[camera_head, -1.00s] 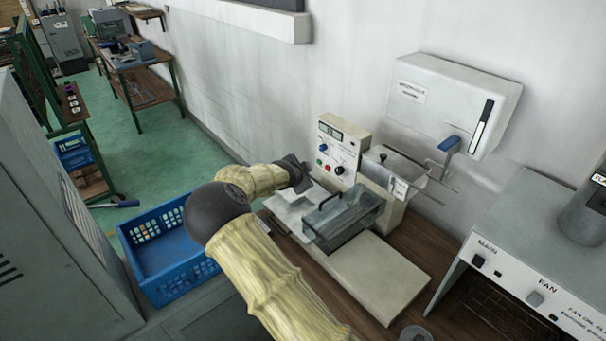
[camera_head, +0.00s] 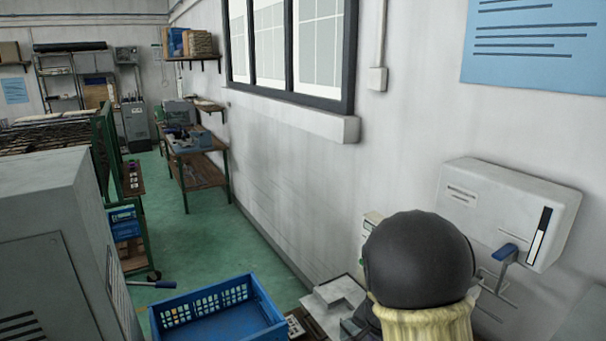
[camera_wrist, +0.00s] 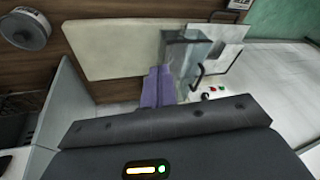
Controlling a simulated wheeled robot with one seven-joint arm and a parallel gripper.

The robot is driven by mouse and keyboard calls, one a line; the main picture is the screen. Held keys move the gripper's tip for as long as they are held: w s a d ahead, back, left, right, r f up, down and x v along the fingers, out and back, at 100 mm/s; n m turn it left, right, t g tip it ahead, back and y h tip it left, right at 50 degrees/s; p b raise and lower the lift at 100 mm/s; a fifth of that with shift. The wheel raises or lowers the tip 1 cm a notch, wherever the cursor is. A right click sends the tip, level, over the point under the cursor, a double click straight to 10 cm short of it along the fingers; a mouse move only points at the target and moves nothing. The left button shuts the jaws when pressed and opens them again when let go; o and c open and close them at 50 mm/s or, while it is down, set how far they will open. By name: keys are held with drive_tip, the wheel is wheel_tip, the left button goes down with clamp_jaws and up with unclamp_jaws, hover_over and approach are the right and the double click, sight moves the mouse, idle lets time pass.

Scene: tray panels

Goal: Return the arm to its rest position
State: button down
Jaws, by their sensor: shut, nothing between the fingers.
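My gripper (camera_wrist: 159,76) shows in the wrist view as two purple-grey fingers close together, shut and empty. The fingers point towards a bench machine with a cream base (camera_wrist: 110,45) and a clear-sided box with a dark handle (camera_wrist: 187,58). I cannot tell whether they touch the box. In the head view my arm, with its dark round joint and yellow sleeve, fills the lower right. It hides my gripper and most of the machine; a pale plate (camera_head: 335,292) of the machine still shows.
A blue crate (camera_head: 222,325) stands left of the arm. A grey cabinet (camera_head: 50,230) is at the far left. A white wall box with a blue lever (camera_head: 506,253) hangs at the right. Green floor (camera_head: 190,240) lies open towards the back.

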drive_tip(key=s+a+r+n, duration=0.1)
drive_tip(key=s+n, duration=0.3)
drive_tip(key=s, duration=0.4)
drive_tip(key=s+r+n+g+b, duration=0.1)
drive_tip(key=s+n, duration=0.3)
drive_tip(key=s, duration=0.5)
drive_tip(key=shift+s+a+r+y, duration=0.3)
drive_tip(key=shift+a+r+y, duration=0.1)
drive_tip(key=shift+r, duration=0.4)
